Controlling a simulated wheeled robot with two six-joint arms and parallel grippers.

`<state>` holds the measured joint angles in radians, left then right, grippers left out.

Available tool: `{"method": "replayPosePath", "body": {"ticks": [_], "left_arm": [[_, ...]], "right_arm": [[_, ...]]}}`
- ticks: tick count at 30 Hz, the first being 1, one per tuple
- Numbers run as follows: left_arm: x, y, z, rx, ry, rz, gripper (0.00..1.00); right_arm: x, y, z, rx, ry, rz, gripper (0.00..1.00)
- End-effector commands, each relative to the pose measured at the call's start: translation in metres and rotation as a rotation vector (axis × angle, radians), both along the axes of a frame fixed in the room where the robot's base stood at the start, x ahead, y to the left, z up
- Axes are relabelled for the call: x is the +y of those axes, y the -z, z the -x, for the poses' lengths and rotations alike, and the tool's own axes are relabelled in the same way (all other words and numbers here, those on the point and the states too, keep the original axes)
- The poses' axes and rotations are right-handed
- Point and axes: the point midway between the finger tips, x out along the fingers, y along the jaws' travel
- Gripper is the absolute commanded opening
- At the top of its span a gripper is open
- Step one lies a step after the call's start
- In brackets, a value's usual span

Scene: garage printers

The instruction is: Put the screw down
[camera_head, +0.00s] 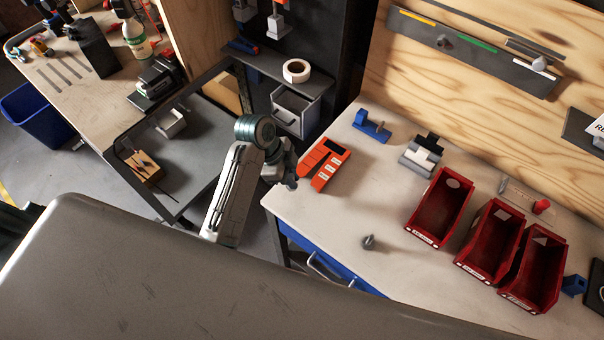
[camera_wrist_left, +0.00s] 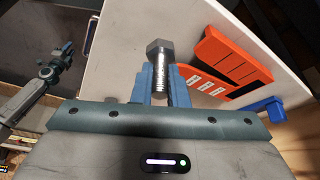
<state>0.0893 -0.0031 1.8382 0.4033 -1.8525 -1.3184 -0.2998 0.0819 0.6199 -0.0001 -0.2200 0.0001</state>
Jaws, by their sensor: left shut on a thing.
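My left gripper (camera_head: 288,182) hangs at the left edge of the light worktable (camera_head: 330,215), beside the orange tray. In the left wrist view its blue fingers (camera_wrist_left: 157,82) are shut on a silver hex-head screw (camera_wrist_left: 159,58), with the head pointing away from the wrist. The screw cannot be made out in the head view. A grey arm, seemingly my right one, shows at the left of the wrist view; its jaws are too small to judge.
The orange tray (camera_head: 325,164) lies near the left end of the worktable. A small grey piece (camera_head: 369,242) sits near the front edge. Three red bins (camera_head: 420,237) stand to the right. The table between tray and bins is mostly clear.

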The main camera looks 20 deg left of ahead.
Motion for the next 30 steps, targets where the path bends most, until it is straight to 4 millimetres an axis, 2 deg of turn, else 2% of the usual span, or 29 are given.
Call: {"method": "replayPosePath", "body": {"ticks": [1, 9, 12, 17, 28, 29, 30], "left_arm": [[-0.008, -0.003, -0.007, 0.0, 0.001, 0.004, 0.0], [-0.025, 0.001, -0.027, -0.001, 0.001, 0.002, 0.0], [-0.022, 0.019, -0.023, 0.006, -0.001, -0.001, 0.0], [-0.022, 0.036, -0.024, 0.002, 0.0, -0.001, 0.0], [-0.022, 0.042, -0.024, -0.001, 0.0, 0.0, 0.0], [-0.022, 0.041, -0.024, -0.001, 0.0, 0.0, 0.19], [-0.022, 0.041, -0.024, -0.001, 0.0, 0.0, 0.22]], "right_arm": [[0.002, -0.007, 0.0, 0.0, 0.001, -0.002, 0.36], [0.006, -0.016, 0.001, 0.001, 0.002, -0.006, 0.36], [0.006, -0.028, 0.001, 0.001, 0.002, -0.007, 0.36], [0.004, -0.033, 0.001, 0.001, 0.002, -0.004, 0.36], [0.001, -0.031, 0.001, 0.001, 0.0, -0.001, 0.36], [0.001, -0.032, 0.001, 0.001, 0.0, -0.001, 0.36], [0.0, -0.032, 0.001, 0.001, 0.0, -0.001, 0.36]]}}
